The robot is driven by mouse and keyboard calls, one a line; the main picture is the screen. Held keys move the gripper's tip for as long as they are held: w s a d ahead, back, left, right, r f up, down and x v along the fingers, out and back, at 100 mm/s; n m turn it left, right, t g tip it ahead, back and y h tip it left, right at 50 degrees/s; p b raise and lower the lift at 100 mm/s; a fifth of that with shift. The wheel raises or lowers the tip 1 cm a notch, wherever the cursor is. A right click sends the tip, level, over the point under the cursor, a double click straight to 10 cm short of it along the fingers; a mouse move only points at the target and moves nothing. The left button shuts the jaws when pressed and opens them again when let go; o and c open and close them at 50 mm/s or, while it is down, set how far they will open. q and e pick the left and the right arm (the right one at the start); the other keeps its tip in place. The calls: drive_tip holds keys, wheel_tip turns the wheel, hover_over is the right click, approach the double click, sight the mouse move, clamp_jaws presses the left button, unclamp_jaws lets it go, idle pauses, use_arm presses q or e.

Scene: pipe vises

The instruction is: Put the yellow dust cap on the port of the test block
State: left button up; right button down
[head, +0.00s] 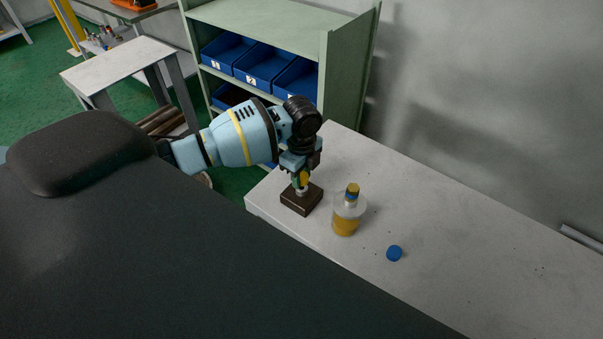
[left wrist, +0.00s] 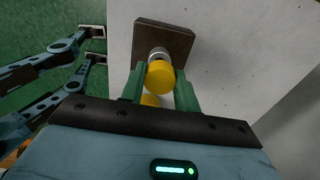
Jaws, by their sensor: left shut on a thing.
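The test block (head: 301,203) is a dark brown block near the left end of the pale bench top. A silvery port stands up from it, and it also shows in the left wrist view (left wrist: 158,53). My left gripper (head: 301,178) points down over the block, its green fingers shut on the yellow dust cap (left wrist: 160,76). In the left wrist view the cap lines up with the port and covers its near end; whether it is fully seated I cannot tell. Another yellow patch (left wrist: 150,100) shows lower between the fingers.
A bottle (head: 346,218) with amber contents stands just right of the block. A blue cap (head: 394,253) lies farther right. The bench top (head: 480,240) beyond is clear. A green shelf (head: 270,17) with blue bins (head: 262,66) stands behind.

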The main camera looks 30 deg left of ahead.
use_arm(q)
drive_tip(key=shift+f+b, duration=0.4)
drive_tip(key=shift+f, duration=0.9)
drive_tip(key=o, duration=1)
drive_tip(key=shift+o, duration=0.2)
wheel_tip(320, 180, up, 8)
drive_tip(key=shift+f+p, duration=0.1)
drive_tip(key=shift+p, duration=0.2)
